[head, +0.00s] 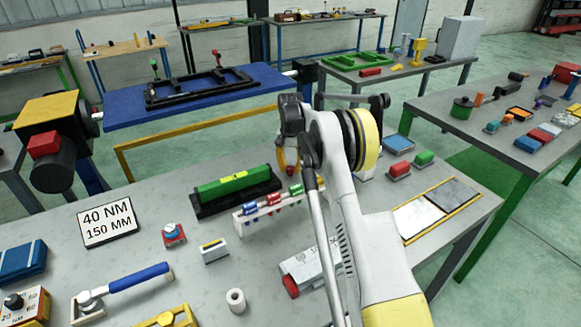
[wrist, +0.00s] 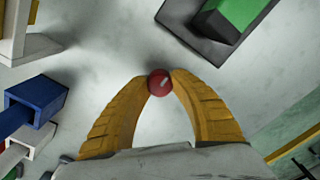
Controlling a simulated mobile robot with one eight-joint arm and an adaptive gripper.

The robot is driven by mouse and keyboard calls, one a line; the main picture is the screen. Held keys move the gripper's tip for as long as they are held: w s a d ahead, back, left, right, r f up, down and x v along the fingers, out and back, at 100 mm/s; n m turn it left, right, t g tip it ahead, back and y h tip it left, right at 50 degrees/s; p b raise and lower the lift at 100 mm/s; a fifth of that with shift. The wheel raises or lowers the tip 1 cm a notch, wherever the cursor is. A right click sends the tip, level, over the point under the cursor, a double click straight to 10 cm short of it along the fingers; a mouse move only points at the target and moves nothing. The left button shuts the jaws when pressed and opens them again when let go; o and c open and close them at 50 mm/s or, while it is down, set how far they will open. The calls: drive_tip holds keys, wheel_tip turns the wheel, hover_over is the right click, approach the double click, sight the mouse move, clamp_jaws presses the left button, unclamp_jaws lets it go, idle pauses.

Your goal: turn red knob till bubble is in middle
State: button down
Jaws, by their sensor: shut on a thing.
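The red knob (wrist: 160,83) is small and round with a pale mark on its face. In the wrist view it sits between the two yellow fingertips of my gripper (wrist: 159,77), which are shut on it. In the head view my gripper (head: 286,160) is largely hidden by my arm, just right of the level. The green level (head: 240,185) lies in a black base and has a small yellow vial (head: 232,177) on top. The bubble is too small to place. The level's green end (wrist: 238,12) shows at the top of the wrist view.
A white rack (head: 262,214) with red, blue and green pieces stands in front of the level, close to my arm. Red and green blocks (head: 424,158) and a yellow-edged panel (head: 436,210) lie right of my arm. A torque sign (head: 108,222) stands at left.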

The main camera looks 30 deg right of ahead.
sight(291, 167)
drive_tip(key=n, duration=0.3)
drive_tip(key=shift+n, duration=0.4)
drive_tip(key=shift+n+p, duration=0.5)
drive_tip(key=shift+n, duration=1.4)
drive_tip(key=c, duration=1.1)
unclamp_jaws()
drive_tip(key=shift+o, duration=0.2)
wheel_tip(291, 167, up, 12)
